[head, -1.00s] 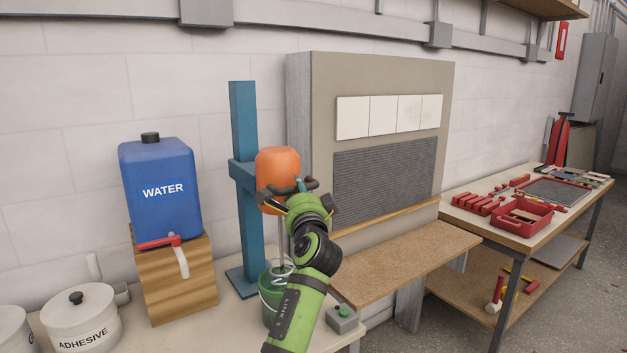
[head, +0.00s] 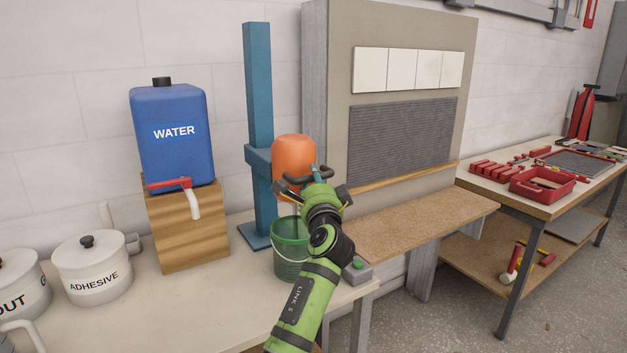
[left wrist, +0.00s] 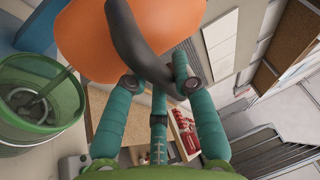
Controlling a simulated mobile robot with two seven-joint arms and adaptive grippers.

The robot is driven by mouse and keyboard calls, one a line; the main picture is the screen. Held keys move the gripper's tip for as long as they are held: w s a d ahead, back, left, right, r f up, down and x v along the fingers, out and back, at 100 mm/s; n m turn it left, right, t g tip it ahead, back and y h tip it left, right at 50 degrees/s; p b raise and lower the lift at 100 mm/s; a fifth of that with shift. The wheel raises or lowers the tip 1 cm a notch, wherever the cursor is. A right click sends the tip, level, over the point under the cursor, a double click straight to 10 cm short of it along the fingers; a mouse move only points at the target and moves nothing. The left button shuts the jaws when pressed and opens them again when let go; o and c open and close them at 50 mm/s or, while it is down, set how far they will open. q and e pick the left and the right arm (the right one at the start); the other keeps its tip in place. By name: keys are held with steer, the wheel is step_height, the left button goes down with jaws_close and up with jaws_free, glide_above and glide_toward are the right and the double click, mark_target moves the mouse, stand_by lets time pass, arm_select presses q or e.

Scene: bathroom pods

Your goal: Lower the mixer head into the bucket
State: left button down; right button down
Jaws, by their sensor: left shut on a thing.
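The orange mixer head (head: 293,157) rides on a blue upright stand (head: 258,95) and has a dark curved handle (left wrist: 140,45). My left gripper (head: 317,178) is shut on this handle; in the left wrist view its teal fingers (left wrist: 160,86) close on it. The green bucket (head: 290,258) stands upright on the bench below the mixer head. The shaft (left wrist: 57,78) runs down into the bucket, and the grey whisk (left wrist: 28,103) shows inside its rim. My arm hides part of the head and the bucket's right side. My right gripper is not in view.
A blue water tank (head: 172,135) with a red-handled tap sits on a wooden block (head: 187,230) to the left. White pots, one marked ADHESIVE (head: 92,272), stand farther left. A small box with a green button (head: 357,268) is right of the bucket. A wooden ledge (head: 425,225) lies beyond.

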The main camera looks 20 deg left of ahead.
arm_select(q)
steer(key=c, duration=1)
jaws_free()
steer(key=shift+f, duration=0.5)
steer(key=shift+r, duration=0.1)
steer(key=shift+r, duration=0.1)
steer(key=v, duration=1.2)
